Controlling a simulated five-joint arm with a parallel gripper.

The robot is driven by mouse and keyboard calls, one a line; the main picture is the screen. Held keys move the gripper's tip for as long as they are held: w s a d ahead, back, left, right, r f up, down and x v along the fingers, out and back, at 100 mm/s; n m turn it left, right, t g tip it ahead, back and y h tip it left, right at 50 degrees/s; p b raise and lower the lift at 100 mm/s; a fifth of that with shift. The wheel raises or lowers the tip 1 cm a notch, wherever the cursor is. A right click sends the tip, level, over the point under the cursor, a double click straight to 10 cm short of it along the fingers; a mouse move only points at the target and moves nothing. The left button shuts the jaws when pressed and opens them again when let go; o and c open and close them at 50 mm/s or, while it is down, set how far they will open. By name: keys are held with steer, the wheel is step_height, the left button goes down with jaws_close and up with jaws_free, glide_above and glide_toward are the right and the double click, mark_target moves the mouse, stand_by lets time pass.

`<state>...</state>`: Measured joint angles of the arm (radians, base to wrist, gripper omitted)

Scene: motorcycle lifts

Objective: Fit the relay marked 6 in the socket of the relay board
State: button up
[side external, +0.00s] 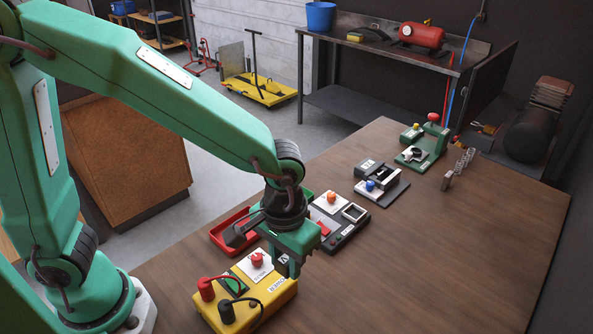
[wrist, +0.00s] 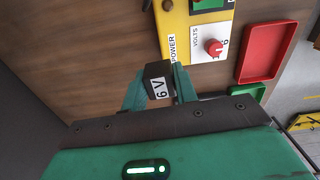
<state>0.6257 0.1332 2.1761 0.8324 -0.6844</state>
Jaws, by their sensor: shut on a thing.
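In the wrist view, the black relay (wrist: 157,71) has a white label reading "6 V". It sits between the two green fingers of my gripper (wrist: 157,85), which is shut on it. In the side external view my gripper (side external: 292,262) hangs by the right edge of the yellow power box, and the relay is hardly visible there. A dark board (side external: 345,238) with an orange knob and a square-framed recess lies just beyond my gripper. I cannot tell for sure whether it is the relay board.
The yellow power box (side external: 272,305) has a red knob, also seen in the wrist view (wrist: 215,47), and plugged leads. A red tray (side external: 216,238) lies at the left table edge. Farther back are a blue-knobbed device (side external: 390,194) and a green fixture (side external: 432,144). The table's right side is clear.

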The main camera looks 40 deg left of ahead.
steer(key=w, duration=1.4)
glide_toward(354, 214)
steer(key=shift+s+d+f+m, duration=0.1)
steer(key=shift+s+d+m, duration=0.2)
steer(key=shift+s, duration=0.3)
steer(key=shift+w+a+f, duration=0.15)
steer(key=shift+w+a, duration=0.15)
steer(key=shift+w, duration=0.15)
steer(key=shift+f, duration=0.2)
steer(key=shift+f, duration=1.95)
steer(key=shift+f, duration=0.6)
